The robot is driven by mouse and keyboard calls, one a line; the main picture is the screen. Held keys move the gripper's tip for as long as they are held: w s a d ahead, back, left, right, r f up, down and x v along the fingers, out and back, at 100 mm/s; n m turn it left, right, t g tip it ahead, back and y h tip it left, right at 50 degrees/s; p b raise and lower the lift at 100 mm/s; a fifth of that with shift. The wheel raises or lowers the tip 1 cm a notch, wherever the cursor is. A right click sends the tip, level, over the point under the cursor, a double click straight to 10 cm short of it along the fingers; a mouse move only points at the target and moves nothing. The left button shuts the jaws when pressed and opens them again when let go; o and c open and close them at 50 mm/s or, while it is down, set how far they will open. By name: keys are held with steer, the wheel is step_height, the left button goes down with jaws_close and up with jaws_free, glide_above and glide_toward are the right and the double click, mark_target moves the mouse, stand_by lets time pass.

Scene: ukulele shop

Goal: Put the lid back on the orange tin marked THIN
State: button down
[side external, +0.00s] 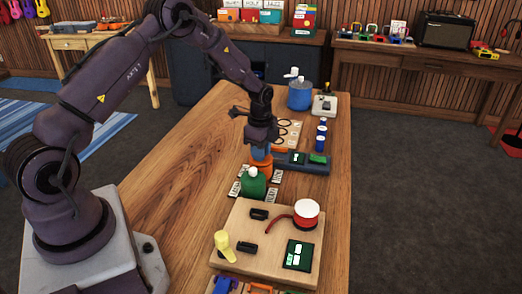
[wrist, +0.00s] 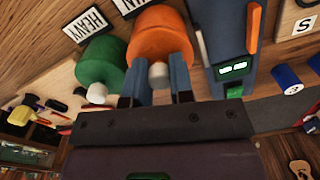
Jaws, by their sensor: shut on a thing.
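The orange tin (side external: 262,160) stands on the wooden table beneath my gripper, and its orange body (wrist: 160,28) fills the upper middle of the wrist view. A label by it is cut off, showing only its last letters. My gripper (wrist: 160,90) points down with its blue fingers either side of the white knob (wrist: 159,75) of the lid, shut on it. The lid (wrist: 163,48) is at the tin's top; I cannot tell whether it is seated or slightly above. In the side view my gripper (side external: 261,148) hides the knob.
A green tin (side external: 253,185) with a white knob, by the HEAVY label (wrist: 87,27), stands close beside. A blue device (side external: 305,162) with a lit display is on the other side. A wooden board (side external: 240,215) with a red-and-white spool lies nearer; a blue pot (side external: 300,95) stands farther back.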

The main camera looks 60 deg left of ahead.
steer(key=shift+c, duration=2.2)
jaws_free()
steer(key=shift+r, duration=3.55)
jaws_close()
steer(key=shift+f, duration=0.2)
